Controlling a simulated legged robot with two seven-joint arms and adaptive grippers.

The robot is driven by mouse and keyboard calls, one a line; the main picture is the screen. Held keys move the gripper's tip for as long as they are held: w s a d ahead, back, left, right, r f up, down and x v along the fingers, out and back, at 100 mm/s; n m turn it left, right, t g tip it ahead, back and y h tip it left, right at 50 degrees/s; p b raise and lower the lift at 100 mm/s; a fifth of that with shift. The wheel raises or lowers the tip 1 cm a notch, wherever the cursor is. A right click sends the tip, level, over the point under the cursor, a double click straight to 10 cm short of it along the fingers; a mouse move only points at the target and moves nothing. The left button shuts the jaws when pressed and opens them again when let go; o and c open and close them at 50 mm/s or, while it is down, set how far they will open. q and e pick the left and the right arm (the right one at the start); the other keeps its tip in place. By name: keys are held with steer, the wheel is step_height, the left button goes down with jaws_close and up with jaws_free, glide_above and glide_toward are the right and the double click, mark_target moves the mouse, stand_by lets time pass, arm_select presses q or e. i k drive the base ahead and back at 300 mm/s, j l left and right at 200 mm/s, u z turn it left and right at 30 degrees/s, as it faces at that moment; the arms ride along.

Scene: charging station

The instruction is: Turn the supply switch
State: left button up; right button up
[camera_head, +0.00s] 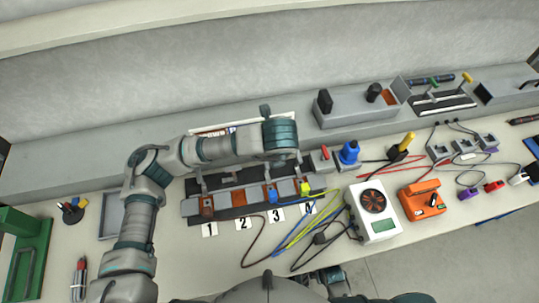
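No label marks the supply switch, so I cannot tell which control it is. A grey box (350,107) at the back of the bench carries a black upright block (325,101) and a black round knob (374,92). My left arm reaches over the numbered panel. A teal and dark part of my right gripper (328,281) shows small below the bench's front edge.
The panel (232,203) has labels 1 to 4 and coloured cables. A green frame (28,250) is at far left.

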mark_target(325, 156)
steer(key=k+l, duration=0.15)
steer(key=k, duration=0.35)
steer(key=k+l, duration=0.15)
steer(key=k, duration=0.35)
steer(key=k+l, duration=0.15)
steer(key=k, duration=0.3)
